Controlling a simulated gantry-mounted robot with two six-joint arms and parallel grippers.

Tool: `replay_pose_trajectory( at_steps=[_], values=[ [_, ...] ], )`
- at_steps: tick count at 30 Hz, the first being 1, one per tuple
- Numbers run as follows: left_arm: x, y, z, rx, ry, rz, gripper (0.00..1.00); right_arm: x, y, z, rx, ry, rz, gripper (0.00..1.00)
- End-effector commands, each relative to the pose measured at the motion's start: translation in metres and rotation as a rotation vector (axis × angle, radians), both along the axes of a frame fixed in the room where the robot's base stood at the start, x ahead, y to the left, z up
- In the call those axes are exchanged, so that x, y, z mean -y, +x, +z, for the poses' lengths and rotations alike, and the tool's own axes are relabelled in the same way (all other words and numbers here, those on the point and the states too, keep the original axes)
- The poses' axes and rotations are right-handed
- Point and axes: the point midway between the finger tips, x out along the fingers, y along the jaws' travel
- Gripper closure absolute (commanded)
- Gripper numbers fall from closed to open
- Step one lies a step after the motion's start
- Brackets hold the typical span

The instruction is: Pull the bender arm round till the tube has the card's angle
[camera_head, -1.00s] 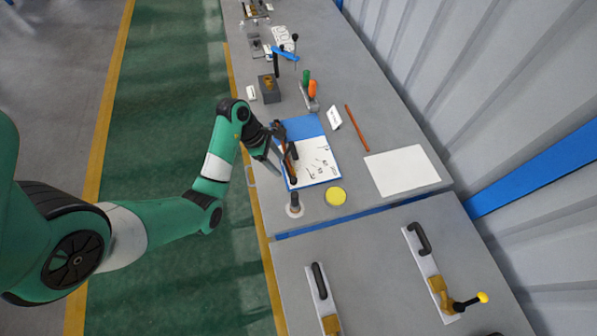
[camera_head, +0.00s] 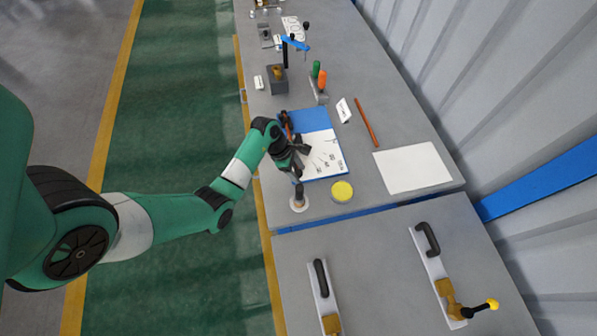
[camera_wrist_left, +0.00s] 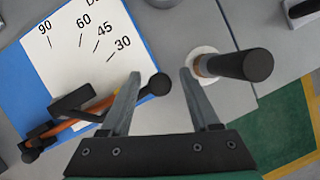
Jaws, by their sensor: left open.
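The bender lies on a blue and white board (camera_head: 322,150) printed with 90, 60, 45 and 30. In the head view the left gripper (camera_head: 300,160) covers most of the bender. The small white card (camera_head: 343,110) stands beside the board, its writing unreadable.
A black-topped post on a white disc (camera_head: 298,204) stands close to the left gripper, right of its fingers in the wrist view (camera_wrist_left: 240,66). A yellow disc (camera_head: 342,191), a white sheet (camera_head: 413,169) and a reddish rod (camera_head: 367,122) lie nearby. Handled fixtures occupy the near table.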

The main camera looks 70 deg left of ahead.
Motion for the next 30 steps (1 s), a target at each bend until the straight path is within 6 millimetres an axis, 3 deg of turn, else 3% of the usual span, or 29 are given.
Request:
replay_pose_trajectory(
  at_steps=[2, 12, 30],
  values=[
    [-0.0001, 0.0000, 0.0004, 0.000, 0.000, 0.000, 0.38, 0.0000, 0.0000, 0.0003, 0.000, 0.000, 0.000, 0.50],
    [-0.0001, -0.0002, 0.0007, 0.000, 0.000, 0.000, 0.99, 0.0000, 0.0000, 0.0003, 0.000, 0.000, 0.000, 0.50],
    [0.0001, -0.0001, 0.0009, 0.000, -0.001, 0.000, 1.00, 0.0000, 0.0000, 0.0003, 0.000, 0.000, 0.000, 0.50]
  ],
)
